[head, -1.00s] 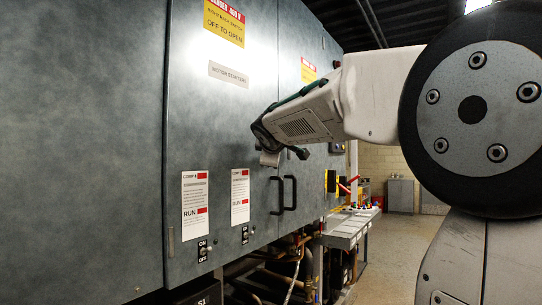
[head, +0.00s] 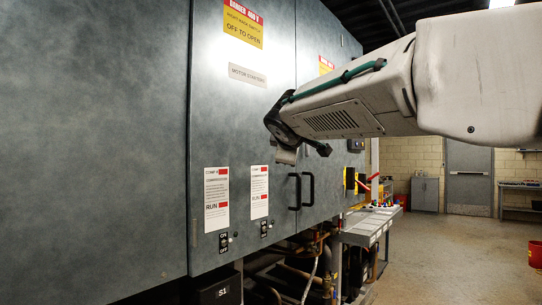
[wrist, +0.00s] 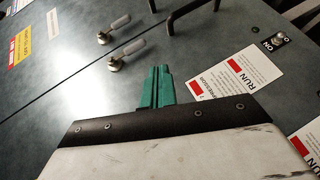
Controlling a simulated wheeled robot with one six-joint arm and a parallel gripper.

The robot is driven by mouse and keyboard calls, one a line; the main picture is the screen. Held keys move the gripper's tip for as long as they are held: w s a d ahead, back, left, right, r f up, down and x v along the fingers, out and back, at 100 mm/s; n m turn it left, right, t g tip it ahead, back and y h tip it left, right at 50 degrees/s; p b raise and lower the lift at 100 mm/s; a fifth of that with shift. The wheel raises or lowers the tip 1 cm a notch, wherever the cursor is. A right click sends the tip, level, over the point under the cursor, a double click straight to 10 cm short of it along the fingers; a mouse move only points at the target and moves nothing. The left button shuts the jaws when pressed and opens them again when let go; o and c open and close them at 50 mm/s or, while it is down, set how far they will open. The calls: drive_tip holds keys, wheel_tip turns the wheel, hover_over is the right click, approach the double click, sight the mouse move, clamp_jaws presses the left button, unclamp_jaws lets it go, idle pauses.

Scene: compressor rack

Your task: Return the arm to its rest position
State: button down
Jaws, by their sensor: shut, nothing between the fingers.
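My arm (head: 395,95) reaches in from the right side of the head view, with its wrist in front of the grey cabinet doors. In the wrist view my gripper (wrist: 160,75) shows as green fingers pressed together, with nothing between them. They stand out in front of the cabinet face, apart from the toggle switch (wrist: 278,40) as seen there. In the head view the gripper end is small and dark, and its fingertips are hard to make out.
The grey cabinet (head: 100,130) fills the left. Black door handles (head: 308,190) and toggle switches (head: 224,240) stick out from it. Pipes (head: 300,275) run below. A grey bench (head: 372,228) stands beyond. Open floor (head: 450,265) lies at the right, with a red bucket (head: 535,255).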

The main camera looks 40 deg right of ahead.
drive_tip(key=s+f+m+g+y, duration=0.1)
drive_tip(key=s+f+m+g, duration=0.25)
drive_tip(key=f, duration=0.55)
drive_tip(key=s+a+f+m+g+y, duration=0.2)
drive_tip(key=s+a+f+g+y, duration=0.1)
drive_tip(key=s+a+f, duration=0.7)
drive_tip(key=s+a+f+m+g+y, duration=0.2)
drive_tip(key=s+a+f+y, duration=0.3)
drive_tip(key=s+a+f, duration=0.5)
drive_tip(key=s+f+g, duration=0.1)
drive_tip(key=s+f, duration=0.4)
drive_tip(key=s, duration=0.1)
drive_tip(key=shift+a+g, duration=0.35)
drive_tip(key=shift+d+m, duration=0.15)
drive_tip(key=shift+m, duration=0.1)
